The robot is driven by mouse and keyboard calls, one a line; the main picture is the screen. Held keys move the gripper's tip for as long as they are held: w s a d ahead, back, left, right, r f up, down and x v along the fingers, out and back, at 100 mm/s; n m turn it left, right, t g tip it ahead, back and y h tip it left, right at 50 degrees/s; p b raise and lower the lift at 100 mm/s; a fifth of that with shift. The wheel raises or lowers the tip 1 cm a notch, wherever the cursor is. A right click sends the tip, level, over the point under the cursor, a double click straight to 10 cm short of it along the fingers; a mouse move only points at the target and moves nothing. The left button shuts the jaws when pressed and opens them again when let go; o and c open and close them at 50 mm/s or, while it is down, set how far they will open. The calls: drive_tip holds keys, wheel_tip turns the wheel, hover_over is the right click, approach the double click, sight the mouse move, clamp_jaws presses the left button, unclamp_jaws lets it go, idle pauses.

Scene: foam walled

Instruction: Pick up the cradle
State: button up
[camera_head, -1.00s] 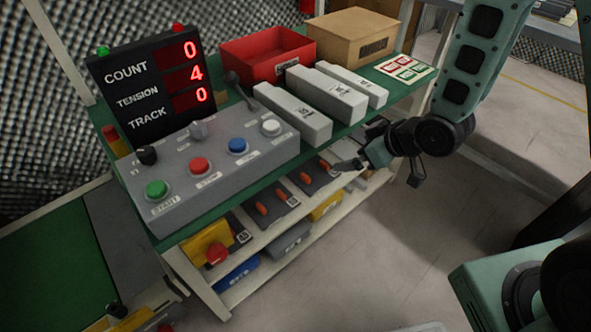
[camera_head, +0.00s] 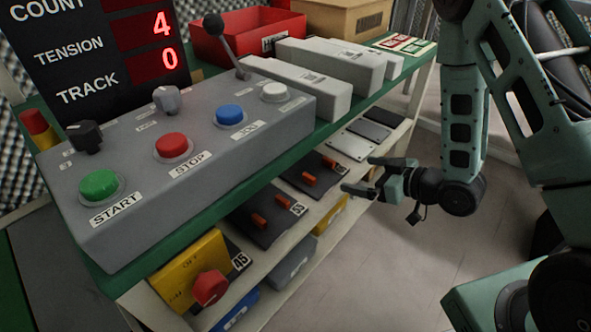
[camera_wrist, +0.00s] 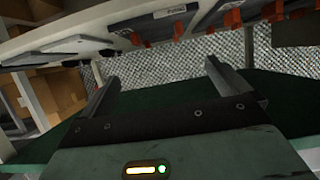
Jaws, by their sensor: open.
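No thing here is marked as a cradle. Likely ones are the dark trays with orange clips on the upper shelf below the bench top, a nearer one (camera_head: 268,222) and a farther one (camera_head: 312,176). My gripper (camera_head: 359,174) is open and empty beside the shelf's front edge, right of the farther tray, with its fingers pointing left toward the shelf. In the wrist view my gripper (camera_wrist: 160,88) shows two parted fingers with nothing between them. Orange clips (camera_wrist: 178,28) on dark pieces show along the top of that view, beyond the fingers.
The console (camera_head: 190,150) stands on the green bench top, with grey boxes (camera_head: 300,85) and a red bin (camera_head: 245,35) behind. A yellow box with a red knob (camera_head: 210,287) sits at the shelf's near end. Bins fill the lower shelf. The floor (camera_head: 400,250) in front is clear.

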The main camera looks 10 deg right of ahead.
sight(319, 174)
drive_tip(key=b+x, duration=0.8)
drive_tip(key=x, duration=0.1)
drive_tip(key=shift+w+a+f, duration=0.15)
drive_tip(key=shift+w, duration=0.05)
drive_tip(key=b+x, duration=0.4)
drive_tip(key=shift+f, duration=0.25)
drive_tip(key=shift+w+a+f, duration=0.1)
drive_tip(key=shift+w+a, duration=0.05)
drive_tip(key=shift+w, duration=0.25)
drive_tip(key=c, duration=0.9)
